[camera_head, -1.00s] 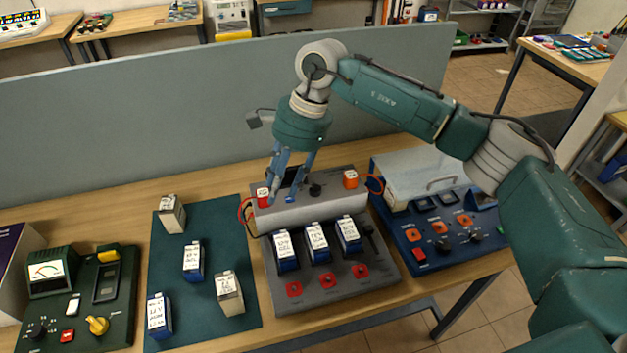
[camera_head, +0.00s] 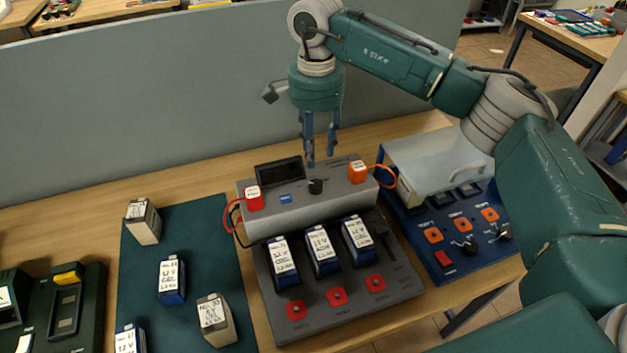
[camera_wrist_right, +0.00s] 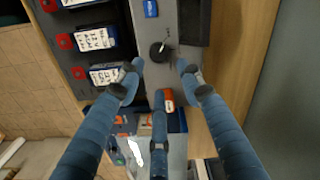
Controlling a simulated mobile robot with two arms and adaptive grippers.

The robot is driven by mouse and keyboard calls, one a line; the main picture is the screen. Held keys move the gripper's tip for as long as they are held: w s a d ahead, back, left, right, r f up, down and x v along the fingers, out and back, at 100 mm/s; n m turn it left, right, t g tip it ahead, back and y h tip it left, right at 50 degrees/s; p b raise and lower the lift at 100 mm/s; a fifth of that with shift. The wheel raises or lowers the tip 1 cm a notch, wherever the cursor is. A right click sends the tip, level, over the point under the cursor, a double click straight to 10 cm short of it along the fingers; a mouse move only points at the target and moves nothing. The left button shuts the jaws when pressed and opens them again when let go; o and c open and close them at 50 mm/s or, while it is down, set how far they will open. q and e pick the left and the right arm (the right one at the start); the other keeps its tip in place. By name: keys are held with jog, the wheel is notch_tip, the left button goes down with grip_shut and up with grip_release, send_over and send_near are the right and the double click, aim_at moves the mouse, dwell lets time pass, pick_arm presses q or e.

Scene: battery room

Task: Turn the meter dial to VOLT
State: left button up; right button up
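The grey unit (camera_head: 290,215) has a raised top panel with a dark display (camera_head: 280,172) and a small black dial (camera_head: 316,186). The dial also shows in the right wrist view (camera_wrist_right: 159,52), with a pale pointer mark; its position labels are too small to read. My right gripper (camera_head: 320,162) points down just above and behind this dial, apart from it. In the wrist view its blue fingers (camera_wrist_right: 160,70) are spread, with nothing between them, and the dial lies just beyond the fingertips. My left gripper is not in view.
Three batteries (camera_head: 322,250) sit in the grey unit above red buttons. Orange (camera_head: 358,172) and red (camera_head: 254,198) terminal blocks flank the dial. A blue unit (camera_head: 440,262) with a clear cover stands right. Several batteries stand on a green mat (camera_head: 190,217); a green device (camera_head: 92,300) is left.

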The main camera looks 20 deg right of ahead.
aim_at(316, 184)
notch_tip(316, 184, down, 9)
jog(key=p, duration=0.3)
jog(key=shift+s+p, duration=0.1)
jog(key=shift+p, duration=0.2)
jog(key=shift+f, duration=0.6)
jog(key=c, duration=0.9)
jog(key=shift+o, duration=0.2)
